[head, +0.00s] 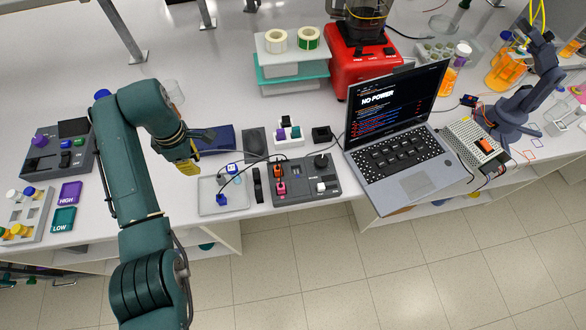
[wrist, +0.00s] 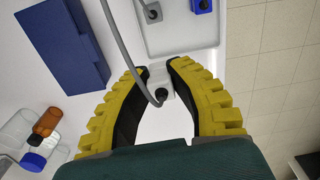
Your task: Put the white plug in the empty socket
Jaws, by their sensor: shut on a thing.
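My gripper (wrist: 161,68), with yellow ridged fingers, is shut on the white plug (wrist: 160,84) in the wrist view. A grey cable leaves the plug from its dark collar. In the head view my gripper (head: 190,172) hangs left of the grey tray (head: 206,206); the held plug cannot be made out there. The dark socket panel (head: 302,198) stands right of the tray, apart from my gripper. It carries an orange plug (head: 277,170) and a pink plug (head: 281,188). I cannot clearly make out the empty socket.
A blue plug (head: 221,200) and another plug with a dark cable (head: 232,169) lie in the tray. A dark blue case (head: 216,139) lies behind it. A laptop (head: 398,130) reading "NO POWER" stands right of the panel. Small bottles (wrist: 47,122) show in the wrist view.

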